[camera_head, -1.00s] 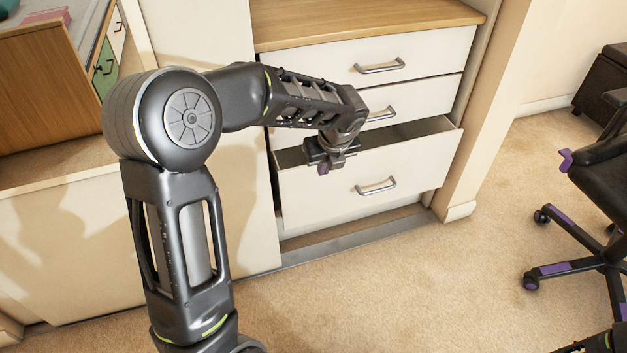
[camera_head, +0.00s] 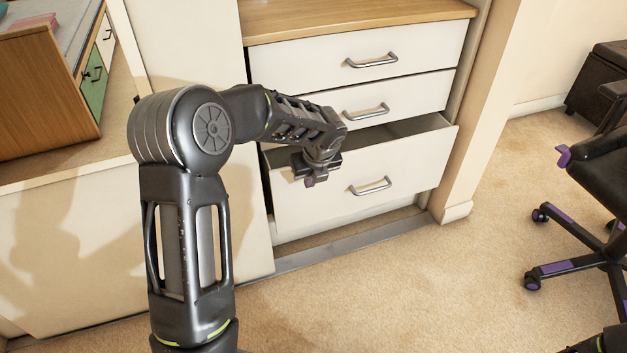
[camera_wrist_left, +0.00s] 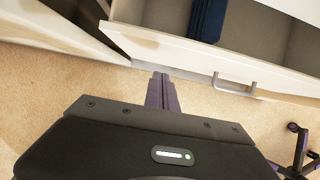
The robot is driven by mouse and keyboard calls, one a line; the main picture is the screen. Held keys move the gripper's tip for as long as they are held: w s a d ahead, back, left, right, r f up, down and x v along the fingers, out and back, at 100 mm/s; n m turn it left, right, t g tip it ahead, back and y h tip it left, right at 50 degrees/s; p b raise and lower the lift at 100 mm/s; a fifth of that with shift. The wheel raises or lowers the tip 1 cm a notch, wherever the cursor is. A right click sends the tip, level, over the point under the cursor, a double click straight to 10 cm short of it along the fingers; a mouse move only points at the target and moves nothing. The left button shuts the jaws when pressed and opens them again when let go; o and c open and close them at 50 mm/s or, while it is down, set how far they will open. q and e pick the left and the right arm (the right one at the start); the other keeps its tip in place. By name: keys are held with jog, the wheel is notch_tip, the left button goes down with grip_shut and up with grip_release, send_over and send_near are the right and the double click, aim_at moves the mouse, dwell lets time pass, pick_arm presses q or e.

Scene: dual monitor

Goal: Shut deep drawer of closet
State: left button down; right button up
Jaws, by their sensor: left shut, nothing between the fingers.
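The closet (camera_head: 356,65) is white with a wooden top and three drawers, one above another. The deep drawer (camera_head: 420,170) at the bottom stands partly open, with its metal handle (camera_head: 371,187) on the front. My left gripper (camera_head: 309,181) is shut and empty, in front of the left part of this drawer's front, left of the handle. In the left wrist view the shut fingers (camera_wrist_left: 162,92) point toward the drawer front (camera_wrist_left: 190,55); I cannot tell if they touch it. A dark blue item (camera_wrist_left: 207,18) lies inside the drawer.
The two upper drawers are shut. A black office chair (camera_head: 600,180) with purple parts stands at the right, and a dark brown box-shaped piece (camera_head: 597,85) is behind it. The carpet (camera_head: 430,280) in front of the drawer is clear.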

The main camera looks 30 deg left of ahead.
pick_arm(q)
jog(key=shift+w+a+r+b, duration=0.2)
jog(key=shift+w+a+b, duration=0.1)
jog(key=shift+w+a, duration=0.85)
jog(key=shift+s+a, duration=0.1)
jog(key=a+p, duration=0.1)
jog(key=w+a+p, duration=0.1)
jog(key=p, duration=0.1)
jog(key=w+a+p, duration=0.1)
jog(key=shift+w+r, duration=0.25)
jog(key=shift+w+a+f, duration=0.15)
jog(key=shift+a+f, duration=0.05)
jog(key=shift+f, duration=0.05)
jog(key=shift+d, duration=0.15)
